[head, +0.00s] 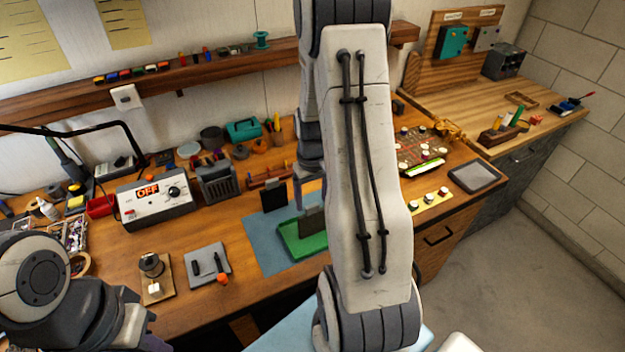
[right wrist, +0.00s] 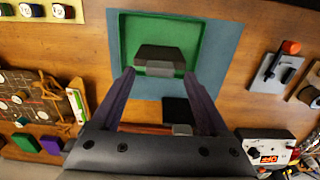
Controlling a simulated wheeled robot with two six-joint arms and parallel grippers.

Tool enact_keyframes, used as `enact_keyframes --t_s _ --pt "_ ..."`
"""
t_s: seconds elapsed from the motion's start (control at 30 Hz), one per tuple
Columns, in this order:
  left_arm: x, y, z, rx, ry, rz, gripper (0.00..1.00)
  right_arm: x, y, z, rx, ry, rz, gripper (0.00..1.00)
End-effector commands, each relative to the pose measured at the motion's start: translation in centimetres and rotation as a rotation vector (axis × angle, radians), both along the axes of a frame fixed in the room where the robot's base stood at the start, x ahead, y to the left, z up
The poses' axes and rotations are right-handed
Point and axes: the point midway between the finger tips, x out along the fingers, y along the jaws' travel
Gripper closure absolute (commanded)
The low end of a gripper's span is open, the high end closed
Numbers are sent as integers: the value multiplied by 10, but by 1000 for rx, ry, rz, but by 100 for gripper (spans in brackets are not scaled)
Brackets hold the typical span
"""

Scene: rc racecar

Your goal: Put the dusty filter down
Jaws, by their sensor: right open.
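A grey-brown filter (head: 312,219) stands in the green tray (head: 290,250) on the blue mat. In the right wrist view the filter (right wrist: 160,58) is inside the tray (right wrist: 192,25), toward its near side. My right gripper (right wrist: 160,75) is open, with a fingertip on either side of the filter and gaps between. In the head view my right arm hides part of the tray and most of that gripper. A second, black filter (head: 273,197) stands at the mat's back edge. My left gripper (head: 150,343) is at the bottom left, mostly hidden and cut off.
A control box reading OFF (head: 158,200) and a grey slotted box (head: 216,184) stand left of the mat. A grey plate with a small tool (head: 207,264) lies in front. A circuit board (head: 422,150) and grey tray (head: 475,177) are at right.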

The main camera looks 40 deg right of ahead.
Motion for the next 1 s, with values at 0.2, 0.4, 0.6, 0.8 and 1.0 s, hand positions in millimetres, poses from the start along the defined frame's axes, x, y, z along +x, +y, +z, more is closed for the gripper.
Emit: enact_keyframes --t_s 0.2,0.4,0.6,0.8,1.0 --pt "0 0 -16 1 1 2 100 2 -1 47 -5 -9 0 22" --pt "0 0 -22 1 1 4 100 1 -1 81 -2 -5 0 22" --pt "0 0 -24 0 0 4 100 0 0 95 0 0 0 22" --pt "0 0 -23 0 0 4 100 2 8 97 1 -1 17 22" --pt "0 0 -23 0 0 4 100 4 101 112 10 -20 202 22"
